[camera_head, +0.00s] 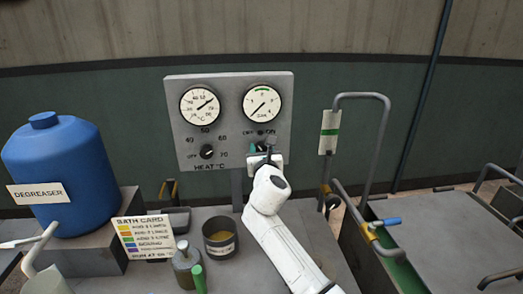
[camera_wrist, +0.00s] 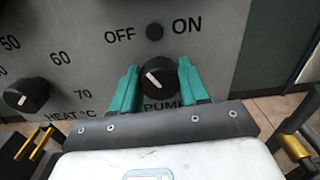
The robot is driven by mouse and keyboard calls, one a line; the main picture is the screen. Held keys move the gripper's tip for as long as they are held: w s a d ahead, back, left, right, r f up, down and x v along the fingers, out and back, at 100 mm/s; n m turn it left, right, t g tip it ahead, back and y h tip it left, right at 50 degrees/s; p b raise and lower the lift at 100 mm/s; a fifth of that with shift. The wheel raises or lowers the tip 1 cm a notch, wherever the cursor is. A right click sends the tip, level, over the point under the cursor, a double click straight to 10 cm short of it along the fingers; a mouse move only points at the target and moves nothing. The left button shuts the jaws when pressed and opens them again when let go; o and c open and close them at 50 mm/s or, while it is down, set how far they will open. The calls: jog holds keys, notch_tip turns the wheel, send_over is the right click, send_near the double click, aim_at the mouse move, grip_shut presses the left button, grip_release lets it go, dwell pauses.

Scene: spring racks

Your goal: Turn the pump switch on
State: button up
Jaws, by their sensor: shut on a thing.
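The pump switch is a round black knob (camera_wrist: 160,78) on the grey control panel (camera_wrist: 225,60), with "PUMP" printed under it and "OFF" and "ON" printed above to its left and right. Its white mark lies on the left part of the knob, slanting up toward the OFF side. My gripper (camera_wrist: 158,88) is shut on the knob, one teal finger on each side. In the head view my gripper (camera_head: 264,150) is at the panel's lower right, below the right gauge, and the arm hides the knob there.
A small dark round spot (camera_wrist: 154,32) sits between OFF and ON. The black heat knob (camera_wrist: 27,95) is left of the switch. A blue degreaser drum (camera_head: 58,160), a bath card (camera_head: 145,238) and a pot (camera_head: 220,238) stand left of my arm. Metal rails (camera_head: 372,97) rise right.

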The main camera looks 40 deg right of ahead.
jog(key=shift+m, duration=0.3)
jog(key=m, duration=0.5)
jog(key=shift+b, duration=0.4)
jog(key=m+b, duration=0.1)
jog(key=m, duration=0.5)
jog(key=shift+d+b, duration=0.1)
jog(key=shift+b, duration=0.2)
jog(key=shift+m, duration=0.3)
jog(key=o, duration=1.1)
jog(key=shift+c, duration=0.2)
jog(key=shift+s, duration=0.1)
jog(key=v, duration=1)
jog(key=shift+s+a+b, duration=0.25)
jog(key=shift+s+b, duration=0.05)
jog(key=shift+b, duration=0.05)
